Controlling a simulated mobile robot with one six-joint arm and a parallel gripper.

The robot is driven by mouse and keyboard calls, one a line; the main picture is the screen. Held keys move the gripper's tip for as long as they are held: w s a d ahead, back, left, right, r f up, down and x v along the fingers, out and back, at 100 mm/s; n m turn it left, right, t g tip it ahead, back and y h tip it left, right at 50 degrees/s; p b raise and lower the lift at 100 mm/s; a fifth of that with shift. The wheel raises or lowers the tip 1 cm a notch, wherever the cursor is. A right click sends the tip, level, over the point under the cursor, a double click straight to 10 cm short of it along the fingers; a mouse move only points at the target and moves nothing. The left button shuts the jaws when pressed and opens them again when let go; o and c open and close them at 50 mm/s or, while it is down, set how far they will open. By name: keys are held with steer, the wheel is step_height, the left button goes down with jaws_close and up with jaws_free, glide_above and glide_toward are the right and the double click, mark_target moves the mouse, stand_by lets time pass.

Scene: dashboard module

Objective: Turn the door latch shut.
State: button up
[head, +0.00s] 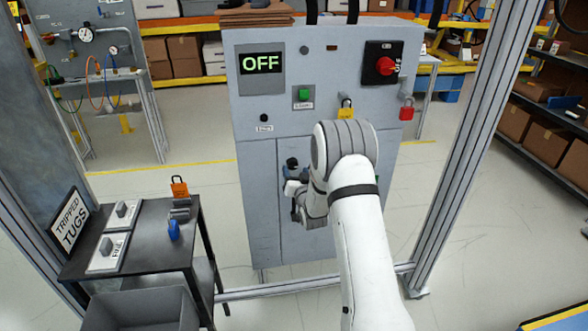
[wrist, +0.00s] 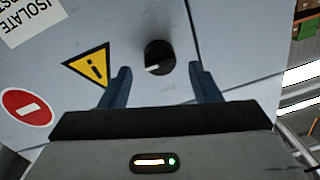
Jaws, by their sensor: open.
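The door latch (wrist: 160,56) is a round black knob with a short white mark on the grey cabinet door, close to the door's edge seam. In the wrist view it lies between and just beyond my gripper's two blue-grey fingertips (wrist: 159,69). The fingers are spread apart, one on each side, and I see no clear contact. The white mark lies roughly level in that view. In the head view my gripper (head: 293,178) is at the front of the cabinet (head: 262,210), and my arm covers part of the door.
A dark side table (head: 150,225) stands left. Metal posts frame both sides.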

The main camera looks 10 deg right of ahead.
steer(key=shift+w, duration=1)
